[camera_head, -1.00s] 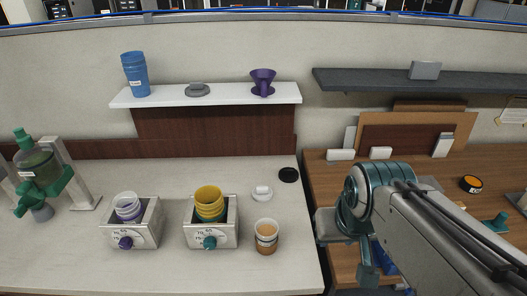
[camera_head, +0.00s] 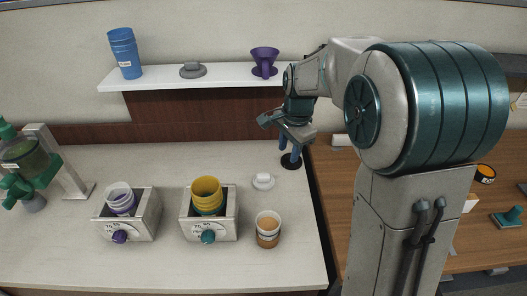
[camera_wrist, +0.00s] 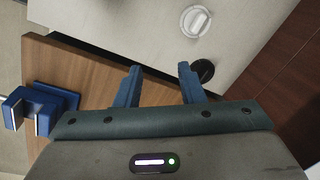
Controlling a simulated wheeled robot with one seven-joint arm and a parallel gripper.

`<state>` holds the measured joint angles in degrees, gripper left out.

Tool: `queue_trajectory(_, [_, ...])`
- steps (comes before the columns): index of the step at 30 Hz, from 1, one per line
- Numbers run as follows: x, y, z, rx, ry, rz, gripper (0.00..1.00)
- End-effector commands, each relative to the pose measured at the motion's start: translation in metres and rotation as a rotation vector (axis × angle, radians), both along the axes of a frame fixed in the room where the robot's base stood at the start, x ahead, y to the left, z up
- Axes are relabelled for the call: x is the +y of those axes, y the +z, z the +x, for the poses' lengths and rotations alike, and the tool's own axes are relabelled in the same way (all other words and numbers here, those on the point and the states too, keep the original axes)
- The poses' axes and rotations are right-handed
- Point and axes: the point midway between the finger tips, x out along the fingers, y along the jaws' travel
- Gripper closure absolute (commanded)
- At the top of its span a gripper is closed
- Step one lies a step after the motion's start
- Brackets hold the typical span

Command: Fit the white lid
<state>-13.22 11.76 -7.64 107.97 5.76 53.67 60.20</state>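The white lid (camera_head: 263,181) lies flat on the pale counter, with a raised grip on top; the wrist view also shows it (camera_wrist: 196,21), beyond my fingertips. A cup (camera_head: 268,229) with brown contents and a pale band stands just in front of the lid, its top uncovered. A black lid (camera_head: 291,162) lies behind and to the right of the white one, near the counter's right edge. My gripper (camera_wrist: 160,68) is open and empty, its blue fingers apart. In the head view my gripper (camera_head: 290,152) appears above or in front of the black lid, partly overlapping it.
Two metal holders with dials, one with purple and white cups (camera_head: 121,199) and one with yellow cups (camera_head: 207,190), stand left of the cup. A white shelf (camera_head: 220,77) overhangs behind. A wooden table (camera_head: 335,187) adjoins on the right. Counter around the lid is clear.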

Motion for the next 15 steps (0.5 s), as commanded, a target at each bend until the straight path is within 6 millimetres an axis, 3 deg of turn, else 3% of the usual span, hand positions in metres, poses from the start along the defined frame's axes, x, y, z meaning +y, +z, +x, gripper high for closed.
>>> queue_trajectory(1, [0.008, -0.016, 0.016, 0.024, -0.060, 0.000, 0.65])
queue_trajectory(6, [0.033, -0.063, 0.060, 0.083, -0.288, -0.005, 0.65])
queue_trajectory(12, [0.055, -0.108, 0.090, 0.118, -0.480, -0.024, 0.65])
queue_trajectory(15, [0.061, -0.120, 0.097, 0.124, -0.533, -0.029, 0.65])
